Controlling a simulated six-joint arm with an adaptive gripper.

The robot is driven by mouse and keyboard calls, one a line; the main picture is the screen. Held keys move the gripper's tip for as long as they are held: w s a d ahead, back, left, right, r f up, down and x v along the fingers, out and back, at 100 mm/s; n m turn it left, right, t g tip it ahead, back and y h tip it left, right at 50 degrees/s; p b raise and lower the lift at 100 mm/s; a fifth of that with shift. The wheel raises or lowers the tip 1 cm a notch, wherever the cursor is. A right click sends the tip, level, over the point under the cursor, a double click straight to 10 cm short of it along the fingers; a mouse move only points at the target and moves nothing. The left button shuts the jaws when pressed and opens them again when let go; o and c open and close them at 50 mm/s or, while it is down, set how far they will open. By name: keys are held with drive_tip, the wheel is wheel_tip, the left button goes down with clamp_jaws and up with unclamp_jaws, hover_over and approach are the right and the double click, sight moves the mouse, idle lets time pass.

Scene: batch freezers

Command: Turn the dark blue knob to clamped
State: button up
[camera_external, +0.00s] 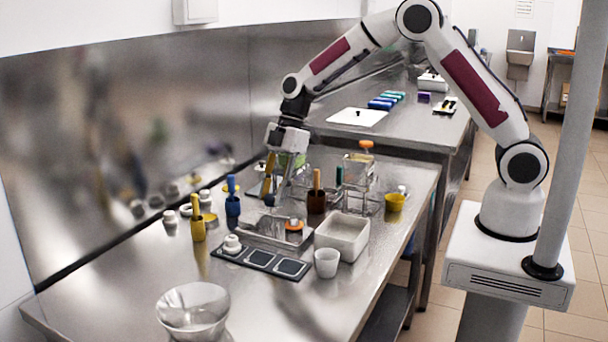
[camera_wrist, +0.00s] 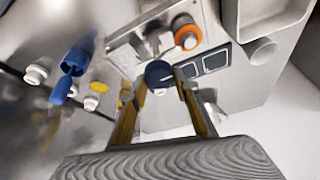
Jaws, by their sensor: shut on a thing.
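The dark blue knob (camera_wrist: 158,73) shows as a round cap in the wrist view, between the two fingertips of my gripper (camera_wrist: 161,83). My gripper is shut on it, with a finger at each side. In the external view my gripper (camera_external: 274,187) points down at the table, and a small dark blue spot, the knob (camera_external: 269,200), shows at its tips. The knob sits by a metal fixture (camera_external: 262,240), which also carries an orange-ringed part (camera_external: 294,227). I cannot read any clamp marking, and the knob's turn angle is unclear.
A white bin (camera_external: 343,235) and a white cup (camera_external: 327,263) stand right of the fixture. A dark tray with square pads (camera_external: 262,259) lies in front. Blue (camera_external: 232,205) and yellow (camera_external: 198,230) holders stand to the left.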

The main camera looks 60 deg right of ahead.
drive_tip(key=o, duration=1.1)
drive_tip(key=v, duration=0.7)
drive_tip(key=shift+r, duration=0.2)
drive_tip(key=shift+d+m, duration=0.15)
drive_tip(key=shift+m, duration=0.15)
